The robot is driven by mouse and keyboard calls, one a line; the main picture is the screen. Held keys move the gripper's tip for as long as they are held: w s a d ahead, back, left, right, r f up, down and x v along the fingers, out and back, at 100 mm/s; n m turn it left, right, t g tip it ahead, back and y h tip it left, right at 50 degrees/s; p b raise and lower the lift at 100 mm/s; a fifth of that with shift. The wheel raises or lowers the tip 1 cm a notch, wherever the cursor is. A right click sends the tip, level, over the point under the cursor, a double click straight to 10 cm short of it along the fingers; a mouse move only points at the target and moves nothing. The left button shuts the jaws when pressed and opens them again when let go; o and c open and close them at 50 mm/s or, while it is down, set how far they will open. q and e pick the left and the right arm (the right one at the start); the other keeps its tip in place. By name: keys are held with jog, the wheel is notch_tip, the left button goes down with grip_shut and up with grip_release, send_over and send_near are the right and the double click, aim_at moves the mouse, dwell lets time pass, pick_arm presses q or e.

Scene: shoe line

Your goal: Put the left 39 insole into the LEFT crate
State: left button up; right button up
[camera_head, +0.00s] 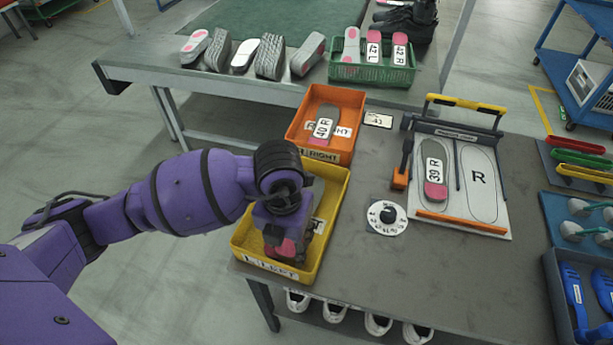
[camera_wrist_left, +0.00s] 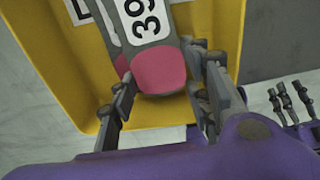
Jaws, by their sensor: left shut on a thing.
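My left gripper (camera_wrist_left: 158,88) is over the yellow LEFT crate (camera_head: 331,222), pointing down. It is shut on the 39 insole (camera_wrist_left: 158,72), grey with a pink heel and a white label; the label's letter is cut off. The wrist view shows the insole between the fingers, inside the crate's outline. Another insole's pink edge shows beside it. In the head view my arm hides much of the crate's inside, and I cannot tell whether the held insole touches anything. What looks like my right gripper (camera_wrist_left: 292,102) shows small at the wrist view's right edge.
A round dial (camera_head: 405,221) lies between. A green crate (camera_head: 344,73) stands farther back.

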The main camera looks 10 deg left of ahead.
pick_arm(q)
jog(key=o, duration=1.1)
jog(key=shift+c, duration=0.2)
notch_tip(320, 180, up, 13)
jog(key=p, duration=0.1)
jog(key=shift+r, duration=0.15)
